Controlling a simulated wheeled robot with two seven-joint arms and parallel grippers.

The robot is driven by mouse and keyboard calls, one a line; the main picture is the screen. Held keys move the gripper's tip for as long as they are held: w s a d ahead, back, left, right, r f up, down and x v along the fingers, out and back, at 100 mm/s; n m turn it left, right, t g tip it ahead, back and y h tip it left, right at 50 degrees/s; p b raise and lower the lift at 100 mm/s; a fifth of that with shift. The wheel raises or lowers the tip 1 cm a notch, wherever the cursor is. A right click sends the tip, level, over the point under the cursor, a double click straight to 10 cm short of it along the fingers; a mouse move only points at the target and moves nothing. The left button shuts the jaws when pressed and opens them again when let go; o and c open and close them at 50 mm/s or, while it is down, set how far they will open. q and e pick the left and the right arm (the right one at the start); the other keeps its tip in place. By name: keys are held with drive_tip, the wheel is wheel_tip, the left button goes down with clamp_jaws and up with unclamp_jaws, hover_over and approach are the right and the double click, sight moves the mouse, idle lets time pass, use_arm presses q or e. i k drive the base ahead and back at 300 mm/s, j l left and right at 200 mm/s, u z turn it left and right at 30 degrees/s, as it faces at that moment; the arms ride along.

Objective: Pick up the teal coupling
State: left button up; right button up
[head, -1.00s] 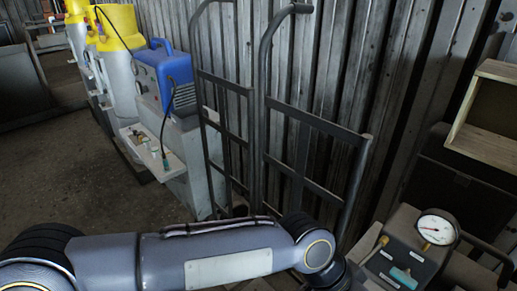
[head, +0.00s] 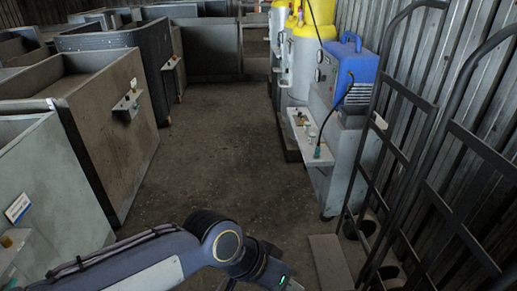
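A small teal piece (head: 317,152), which looks like the teal coupling, is at the lower end of a dark hose on the shelf of a grey unit, right of centre in the head view. It is too small to tell its exact shape. My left arm crosses the bottom of the view, and its dark end (head: 270,268) with a green light lies well below and nearer than the teal piece. My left gripper's fingers are cut off by the bottom edge. My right gripper is out of view.
A blue box (head: 347,75) with the hose sits on the grey unit (head: 340,178). Yellow-topped tanks (head: 306,60) stand behind it. Dark hand-truck frames (head: 402,150) lean at the right. Grey bins (head: 105,130) line the left. The floor (head: 215,150) between is clear.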

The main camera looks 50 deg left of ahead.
sight(318, 147)
drive_tip(key=u, duration=1.05)
drive_tip(key=k, duration=0.35)
drive_tip(key=z, duration=3.9)
drive_tip(key=u, duration=2.45)
drive_tip(key=i+u, duration=0.1)
drive_tip(key=u, duration=0.3)
drive_tip(key=i+u, duration=0.1)
drive_tip(key=u, duration=0.3)
drive_tip(key=i+u, duration=0.1)
drive_tip(key=u, duration=0.25)
drive_tip(key=l+u, duration=0.1)
drive_tip(key=u, duration=0.3)
drive_tip(key=i+j+u, duration=0.1)
drive_tip(key=i, duration=0.4)
drive_tip(key=j, duration=0.1)
